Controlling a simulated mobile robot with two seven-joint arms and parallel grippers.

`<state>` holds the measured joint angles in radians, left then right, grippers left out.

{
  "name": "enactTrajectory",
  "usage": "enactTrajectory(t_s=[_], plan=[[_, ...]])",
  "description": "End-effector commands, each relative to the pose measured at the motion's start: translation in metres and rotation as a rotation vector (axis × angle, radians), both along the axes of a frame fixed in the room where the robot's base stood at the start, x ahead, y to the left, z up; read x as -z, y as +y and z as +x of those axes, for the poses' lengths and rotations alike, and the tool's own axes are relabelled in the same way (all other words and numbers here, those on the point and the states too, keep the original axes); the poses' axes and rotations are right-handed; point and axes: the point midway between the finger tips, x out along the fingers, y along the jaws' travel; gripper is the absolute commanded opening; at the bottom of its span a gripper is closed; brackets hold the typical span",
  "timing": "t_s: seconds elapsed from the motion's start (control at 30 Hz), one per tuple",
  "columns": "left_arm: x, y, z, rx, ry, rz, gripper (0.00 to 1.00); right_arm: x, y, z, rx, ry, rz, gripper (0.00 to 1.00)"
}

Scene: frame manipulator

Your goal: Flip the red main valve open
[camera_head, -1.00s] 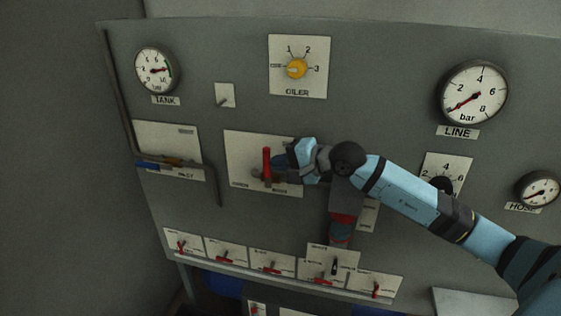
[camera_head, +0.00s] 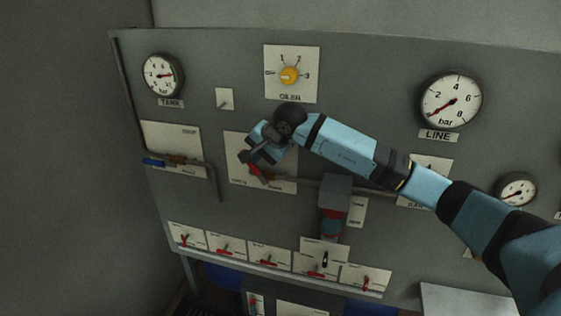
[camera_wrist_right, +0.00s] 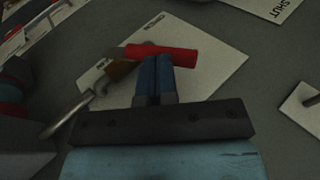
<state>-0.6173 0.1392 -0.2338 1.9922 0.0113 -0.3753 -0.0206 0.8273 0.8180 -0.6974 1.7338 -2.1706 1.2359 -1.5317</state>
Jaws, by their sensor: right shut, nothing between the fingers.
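The red main valve handle (camera_head: 262,173) is on a white plate (camera_head: 284,184) at the middle left of the panel. It is partly hidden by my right gripper and looks tilted well away from vertical. In the right wrist view the red handle (camera_wrist_right: 175,54) extends from a brass valve body (camera_wrist_right: 117,72) joined to a metal pipe (camera_wrist_right: 58,122). My right gripper (camera_head: 249,164) is shut and empty. Its blue fingertips (camera_wrist_right: 155,60) are right at the handle, seemingly against its side; exact contact is hard to tell. My left gripper is not in view.
A blue-handled valve (camera_head: 154,162) sits to the left. A yellow OILER knob (camera_head: 289,76) is above. A row of small red levers (camera_head: 225,250) runs below. A grey box (camera_head: 338,191) stands out to the right, under my right arm. Gauges flank the panel.

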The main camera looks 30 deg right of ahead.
Motion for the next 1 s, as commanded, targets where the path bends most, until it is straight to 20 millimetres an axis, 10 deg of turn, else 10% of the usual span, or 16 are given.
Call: enactTrajectory(t_s=[0.5, 1.0], plan=[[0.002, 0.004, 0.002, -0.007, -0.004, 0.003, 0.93, 0.019, 0.027, 0.035, 0.0, 0.368, -0.316, 0.0], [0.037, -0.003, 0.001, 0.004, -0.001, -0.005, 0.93, 0.048, 0.04, 0.05, 0.0, 0.359, -0.306, 0.0]])
